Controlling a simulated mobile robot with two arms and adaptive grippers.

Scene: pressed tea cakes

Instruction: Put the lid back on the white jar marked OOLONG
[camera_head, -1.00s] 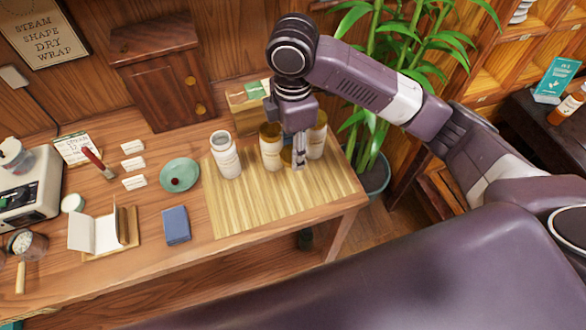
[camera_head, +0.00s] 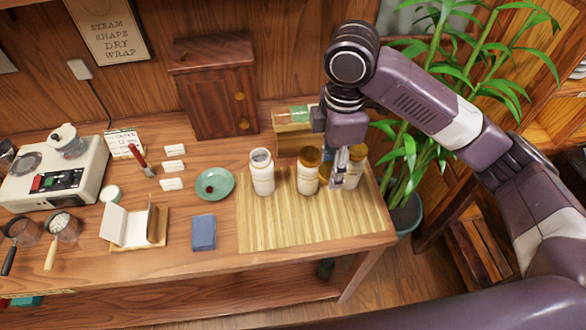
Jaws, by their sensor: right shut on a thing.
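A white jar (camera_head: 262,174) with no lid stands upright at the left of the row, its mouth open. A middle jar (camera_head: 308,176) and a right jar (camera_head: 355,170) have golden-brown lids on. The lettering on the jars is too small to read. My right gripper (camera_head: 338,181) points down between the middle and right jars, slightly in front of them. It is shut on a small brown lid (camera_head: 328,179), mostly hidden by the fingers, low over the mat. I cannot tell whether the lid touches the mat. My left gripper is out of view.
The jars stand on a slatted bamboo mat (camera_head: 285,235), clear in front. Left of it are a green dish (camera_head: 222,188), a blue box (camera_head: 203,233) and a scale-like appliance (camera_head: 75,178). A wooden box (camera_head: 293,141) stands behind the jars. A plant (camera_head: 420,140) is at the right.

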